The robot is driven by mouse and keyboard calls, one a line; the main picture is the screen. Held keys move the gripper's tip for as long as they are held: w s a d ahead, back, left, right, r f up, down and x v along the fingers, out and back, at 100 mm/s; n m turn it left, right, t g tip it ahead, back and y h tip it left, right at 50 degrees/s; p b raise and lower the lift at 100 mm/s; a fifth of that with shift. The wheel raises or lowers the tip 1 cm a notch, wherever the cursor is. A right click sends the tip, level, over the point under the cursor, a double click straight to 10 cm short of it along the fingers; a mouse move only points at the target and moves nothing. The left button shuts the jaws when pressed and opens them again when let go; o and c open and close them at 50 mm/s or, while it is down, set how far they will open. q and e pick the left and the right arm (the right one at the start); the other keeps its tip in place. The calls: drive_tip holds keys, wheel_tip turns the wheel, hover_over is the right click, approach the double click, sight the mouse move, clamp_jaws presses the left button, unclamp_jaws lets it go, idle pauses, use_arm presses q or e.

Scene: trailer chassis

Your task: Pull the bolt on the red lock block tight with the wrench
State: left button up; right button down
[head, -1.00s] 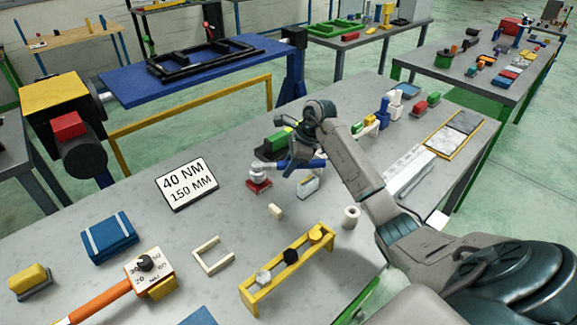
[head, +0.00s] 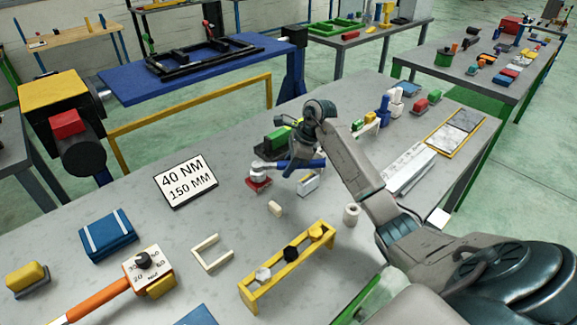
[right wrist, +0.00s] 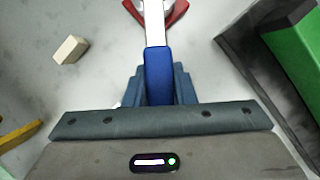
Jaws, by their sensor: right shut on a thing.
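The wrench has a blue handle (head: 312,163) and a pale metal shaft, which shows in the right wrist view (right wrist: 154,22). My right gripper (head: 297,166) is shut on the blue handle; its fingers (right wrist: 157,88) lie around the handle in the right wrist view. The wrench's head end (head: 257,168) is over the red lock block (head: 259,184), which stands on the table. The red block also shows at the top of the right wrist view (right wrist: 178,12). The bolt is hidden; I cannot tell how the wrench sits on it. My left gripper is not in view.
A small cream block (head: 275,208), a white-sided block (head: 308,183) and a green-and-black part (head: 277,140) are close by. A yellow rack (head: 288,262) stands in front. A sign reads 40 NM, 150 MM (head: 187,181). The grey table is clear between the sign and the lock block.

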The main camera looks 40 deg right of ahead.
drive_tip(key=c, duration=1.9)
unclamp_jaws()
clamp_jaws()
drive_tip(key=shift+s+a+m+t, duration=0.3)
drive_tip(key=shift+s+a+m, duration=0.25)
drive_tip(key=shift+m, duration=0.35)
drive_tip(key=shift+d, duration=0.1)
drive_tip(key=shift+s+a+m+t+h+p, duration=0.35)
drive_tip(key=shift+s+a+m+h, duration=0.2)
drive_tip(key=shift+m, duration=0.45)
drive_tip(key=shift+d, duration=0.15)
